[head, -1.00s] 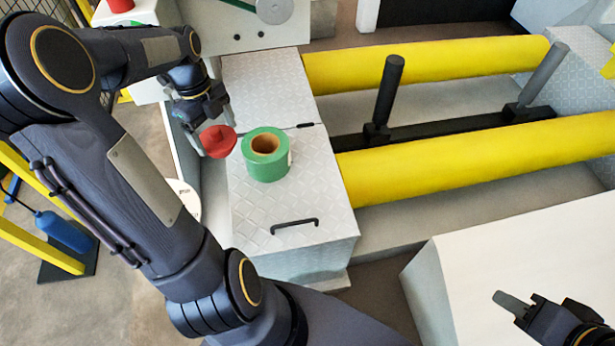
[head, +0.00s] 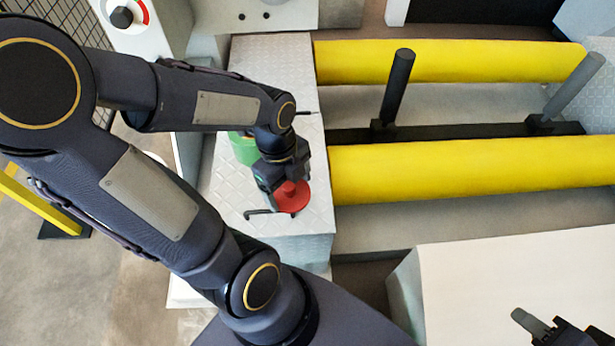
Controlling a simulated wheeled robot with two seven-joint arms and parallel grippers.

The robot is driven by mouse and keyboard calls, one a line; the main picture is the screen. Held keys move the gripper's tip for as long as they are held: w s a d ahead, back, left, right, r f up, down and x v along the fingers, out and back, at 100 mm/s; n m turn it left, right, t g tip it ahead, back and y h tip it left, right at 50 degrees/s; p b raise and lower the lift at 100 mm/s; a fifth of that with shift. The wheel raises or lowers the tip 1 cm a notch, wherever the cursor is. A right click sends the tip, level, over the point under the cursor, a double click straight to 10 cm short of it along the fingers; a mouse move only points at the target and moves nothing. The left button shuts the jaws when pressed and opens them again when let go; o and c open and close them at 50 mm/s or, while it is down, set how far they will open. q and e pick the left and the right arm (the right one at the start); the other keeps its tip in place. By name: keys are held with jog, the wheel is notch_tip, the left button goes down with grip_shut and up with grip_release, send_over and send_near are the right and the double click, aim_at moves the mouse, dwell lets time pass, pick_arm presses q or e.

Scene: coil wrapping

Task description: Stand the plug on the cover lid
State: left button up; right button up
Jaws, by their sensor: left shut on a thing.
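The red plug (head: 291,196) is in my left gripper (head: 284,200), which is shut on it. The plug is over the near part of the cover lid (head: 305,180), close to the black handle (head: 256,213). I cannot tell whether the plug touches the lid. The lid is a grey checkered plate. A green tape roll (head: 243,148) stands on it, mostly hidden behind my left arm. My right gripper (head: 537,326) is at the lower right, partly cut off by the frame; its jaw opening is unclear.
Two yellow rollers (head: 470,170) run to the right of the lid, with a dark upright post (head: 397,88) and a grey post (head: 575,85) between them. A white surface (head: 520,270) lies at the lower right.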

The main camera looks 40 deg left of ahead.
pick_arm(q)
jog(key=shift+w+a+f+b, duration=0.9)
jog(key=shift+w+f, duration=1)
jog(key=shift+f, duration=0.2)
jog(key=shift+w+a+f+b, duration=0.95)
jog(key=shift+w+f, duration=0.95)
jog(key=shift+f, duration=0.15)
jog(key=shift+w+a+f+b, duration=0.9)
jog(key=shift+w+f, duration=1)
jog(key=shift+f, duration=0.2)
jog(key=shift+f, duration=0.2)
jog(key=o, duration=0.9)
jog(key=shift+o, duration=0.2)
jog(key=shift+r, duration=0.1)
jog(key=shift+r, duration=0.1)
